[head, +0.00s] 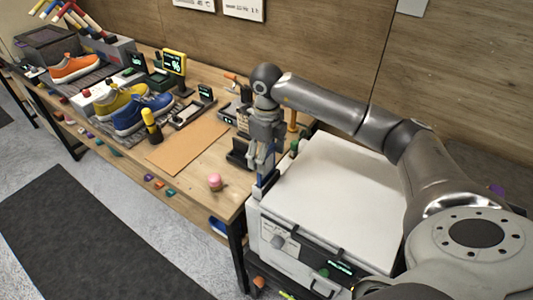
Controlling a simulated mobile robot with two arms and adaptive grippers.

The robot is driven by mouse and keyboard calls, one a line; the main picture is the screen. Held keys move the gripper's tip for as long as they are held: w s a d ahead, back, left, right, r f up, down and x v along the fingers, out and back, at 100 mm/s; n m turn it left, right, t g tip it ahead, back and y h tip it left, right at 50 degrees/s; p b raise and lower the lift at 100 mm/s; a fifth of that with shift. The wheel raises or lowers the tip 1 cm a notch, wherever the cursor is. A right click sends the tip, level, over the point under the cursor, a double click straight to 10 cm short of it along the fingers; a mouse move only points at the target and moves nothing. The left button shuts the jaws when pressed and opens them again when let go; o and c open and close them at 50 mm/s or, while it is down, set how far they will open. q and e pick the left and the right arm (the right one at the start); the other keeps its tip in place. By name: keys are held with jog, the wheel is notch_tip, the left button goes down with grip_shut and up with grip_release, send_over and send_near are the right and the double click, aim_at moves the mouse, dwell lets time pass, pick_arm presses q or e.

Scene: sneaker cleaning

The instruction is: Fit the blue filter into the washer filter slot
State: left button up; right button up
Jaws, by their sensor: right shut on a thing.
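My left gripper is not in view.
Dark items stand close to the gripper. The washer's top is clear.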

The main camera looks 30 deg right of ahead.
aim_at(267, 178)
jog(key=shift+f+b, duration=1.6)
jog(key=shift+f, duration=0.55)
jog(key=o, duration=1)
jog(key=shift+o, duration=0.2)
jog(key=shift+r, duration=0.1)
notch_tip(267, 178, up, 12)
jog(key=shift+f, duration=0.1)
